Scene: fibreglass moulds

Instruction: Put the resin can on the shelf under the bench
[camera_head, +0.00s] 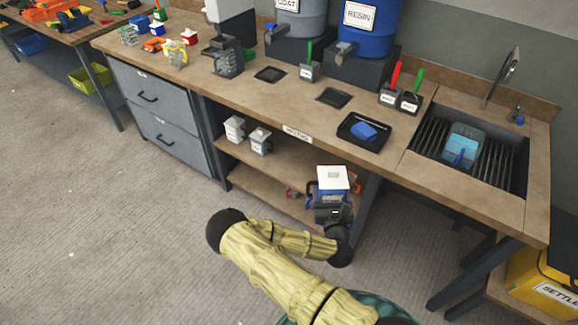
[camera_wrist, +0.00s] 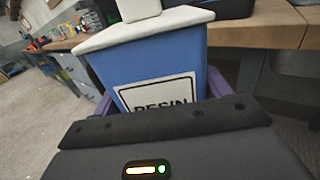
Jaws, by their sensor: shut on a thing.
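The resin can is a blue container with a white lid and a label reading RESIN; it fills the middle of the wrist view (camera_wrist: 160,70) and shows in the head view (camera_head: 331,180). The shelf under the bench (camera_head: 260,184) has two boards, an upper and a lower one. Two white-and-grey containers (camera_head: 260,141) stand on the upper board at the left. Whether the can touches a board cannot be told.
Grey drawers (camera_head: 160,112) close off the left of the shelf. A dark bench leg (camera_head: 366,205) stands close to the right of the can. The upper board's middle looks clear.

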